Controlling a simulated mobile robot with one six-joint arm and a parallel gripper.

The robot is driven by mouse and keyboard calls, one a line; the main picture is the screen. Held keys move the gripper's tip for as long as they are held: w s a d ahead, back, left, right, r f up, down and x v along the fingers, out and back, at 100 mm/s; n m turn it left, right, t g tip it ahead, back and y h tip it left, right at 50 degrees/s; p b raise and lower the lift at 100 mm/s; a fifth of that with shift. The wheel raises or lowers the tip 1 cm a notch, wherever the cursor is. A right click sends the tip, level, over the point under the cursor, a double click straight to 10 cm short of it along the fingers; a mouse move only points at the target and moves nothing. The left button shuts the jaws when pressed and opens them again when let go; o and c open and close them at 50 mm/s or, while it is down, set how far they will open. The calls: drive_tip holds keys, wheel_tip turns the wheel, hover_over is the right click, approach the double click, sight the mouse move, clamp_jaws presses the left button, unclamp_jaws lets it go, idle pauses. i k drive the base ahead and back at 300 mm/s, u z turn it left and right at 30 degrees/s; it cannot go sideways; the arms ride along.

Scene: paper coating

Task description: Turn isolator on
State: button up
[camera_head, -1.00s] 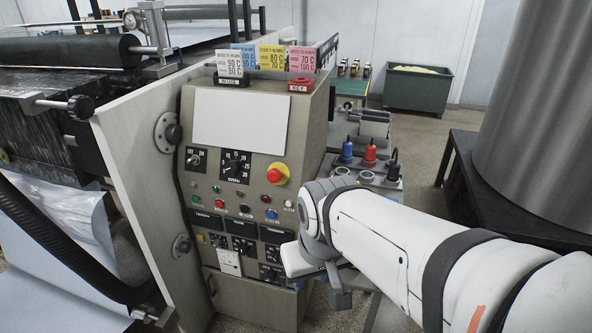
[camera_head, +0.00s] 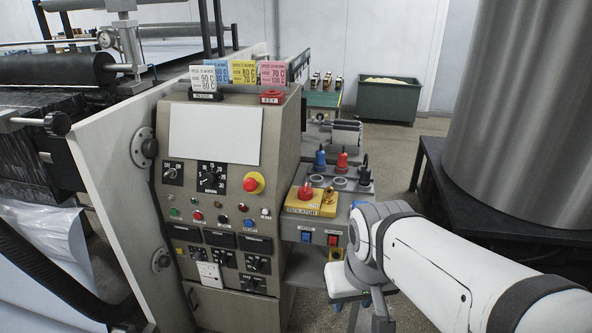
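The isolator (camera_head: 311,201) is a yellow plate with a red knob and a label reading ISOLATOR. It sits on a grey side unit just right of the main control panel. My gripper (camera_head: 352,312) is at the lower middle right, below and to the right of the isolator and apart from it. It is partly hidden by my own arm, and I cannot see whether its fingers are open or shut. The knob's on or off position cannot be read.
The control panel (camera_head: 214,137) has a red stop button on yellow (camera_head: 254,183) and several knobs. Colored plugs (camera_head: 342,161) stand behind the isolator. A blue switch (camera_head: 306,237) and a red switch (camera_head: 332,239) sit below it. A large metal cylinder (camera_head: 520,120) stands at the right.

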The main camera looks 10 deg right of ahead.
sight(305, 194)
drive_tip(key=u, duration=0.05)
drive_tip(key=i, duration=1)
drive_tip(key=z, duration=0.1)
